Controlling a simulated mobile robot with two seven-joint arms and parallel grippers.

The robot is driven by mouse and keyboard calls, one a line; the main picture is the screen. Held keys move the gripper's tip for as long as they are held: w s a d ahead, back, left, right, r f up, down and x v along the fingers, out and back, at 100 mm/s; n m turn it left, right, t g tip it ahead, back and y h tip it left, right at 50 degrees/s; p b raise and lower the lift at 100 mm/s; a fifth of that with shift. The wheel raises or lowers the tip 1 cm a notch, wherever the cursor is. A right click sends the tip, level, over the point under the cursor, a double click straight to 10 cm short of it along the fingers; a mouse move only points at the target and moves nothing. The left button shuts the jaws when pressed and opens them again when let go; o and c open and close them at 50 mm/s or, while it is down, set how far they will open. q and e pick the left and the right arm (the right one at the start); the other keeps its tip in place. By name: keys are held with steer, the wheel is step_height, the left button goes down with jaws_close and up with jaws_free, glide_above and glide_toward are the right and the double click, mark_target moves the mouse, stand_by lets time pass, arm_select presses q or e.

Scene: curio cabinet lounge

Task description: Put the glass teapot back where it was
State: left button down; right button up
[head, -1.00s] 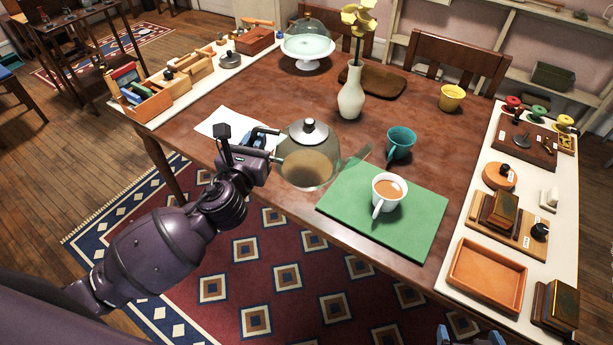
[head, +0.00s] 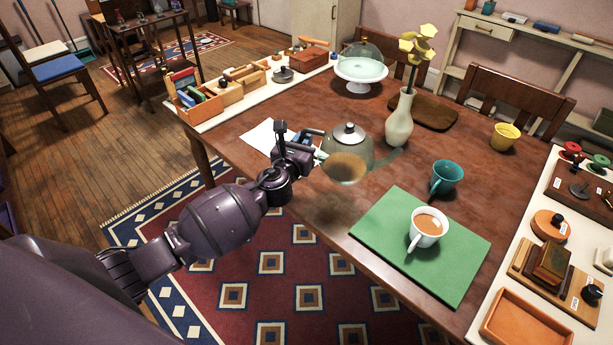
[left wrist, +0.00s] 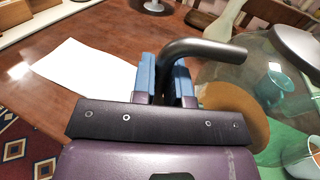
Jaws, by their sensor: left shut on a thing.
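The glass teapot (head: 347,158) has a silver lid, a dark handle and some brown liquid inside. My left gripper (head: 312,148) is shut on its handle, on the teapot's left side. In the left wrist view the blue fingertips (left wrist: 165,77) close around the dark handle (left wrist: 205,47), and the clear body (left wrist: 240,95) is to the right. The teapot looks upright near the table's front edge; I cannot tell whether its base is clear of the tabletop. My right gripper is not in view.
A white cup of brown drink (head: 427,227) stands on a green mat (head: 455,262). A teal cup (head: 447,177), a white vase (head: 399,120) and a yellow cup (head: 505,137) stand nearby. White paper (head: 263,138) lies left of the teapot. Bare wood (head: 320,205) lies in front.

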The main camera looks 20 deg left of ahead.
arm_select(q)
step_height(320, 180, down, 10)
steer(key=b, duration=0.4)
steer(key=shift+f+b, duration=0.35)
steer(key=shift+b, duration=0.05)
steer(key=shift+r, duration=0.15)
steer(key=shift+f, duration=0.25)
steer(key=c, duration=1.1)
jaws_free()
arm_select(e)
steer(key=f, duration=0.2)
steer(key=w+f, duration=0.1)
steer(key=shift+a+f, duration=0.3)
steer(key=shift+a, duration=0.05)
